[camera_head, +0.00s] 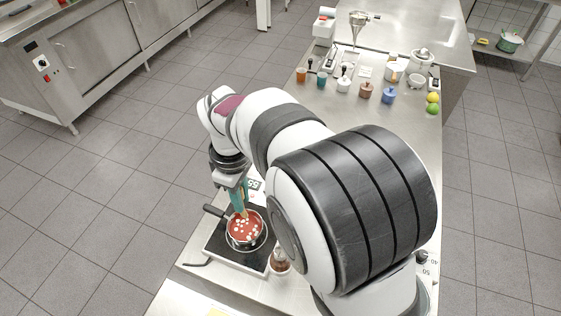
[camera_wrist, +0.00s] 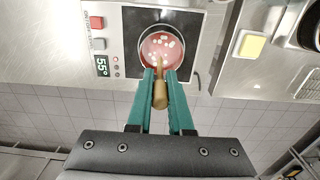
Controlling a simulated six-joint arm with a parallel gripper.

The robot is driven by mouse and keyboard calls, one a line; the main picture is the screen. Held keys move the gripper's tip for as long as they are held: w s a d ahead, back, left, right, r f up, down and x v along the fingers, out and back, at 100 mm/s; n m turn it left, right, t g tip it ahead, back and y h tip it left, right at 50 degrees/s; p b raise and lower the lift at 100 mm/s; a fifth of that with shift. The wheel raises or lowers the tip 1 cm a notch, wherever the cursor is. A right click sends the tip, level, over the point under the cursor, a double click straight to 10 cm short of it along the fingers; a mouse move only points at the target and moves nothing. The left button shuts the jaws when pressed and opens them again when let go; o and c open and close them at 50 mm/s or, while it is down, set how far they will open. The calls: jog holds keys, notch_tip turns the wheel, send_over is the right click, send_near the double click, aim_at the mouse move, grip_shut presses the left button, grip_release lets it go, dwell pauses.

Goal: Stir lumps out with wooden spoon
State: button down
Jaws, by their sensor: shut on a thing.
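A pan (camera_head: 262,236) of red sauce (camera_head: 240,233) with several pale lumps (camera_head: 247,224) sits on a black hotplate (camera_head: 222,241). The pan (camera_wrist: 140,50) and its lumps also show in the wrist view. My gripper (camera_head: 241,196) is above the pan. In the wrist view its green fingers (camera_wrist: 160,76) are shut on the wooden spoon (camera_wrist: 160,95). The spoon's lower end reaches into the pan, and its tip is hidden in the sauce.
A display (camera_wrist: 102,65) reading 55 is beside the pan. A small brown jar (camera_head: 279,263) stands right of the hotplate. Several coloured pots (camera_head: 366,90) and fruit (camera_head: 432,103) stand farther back on the steel counter. Tiled floor lies left of the counter.

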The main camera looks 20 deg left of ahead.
aim_at(244, 214)
jog(key=shift+s+a+f, duration=0.1)
jog(key=shift+s+f, duration=0.1)
jog(key=shift+f, duration=3.05)
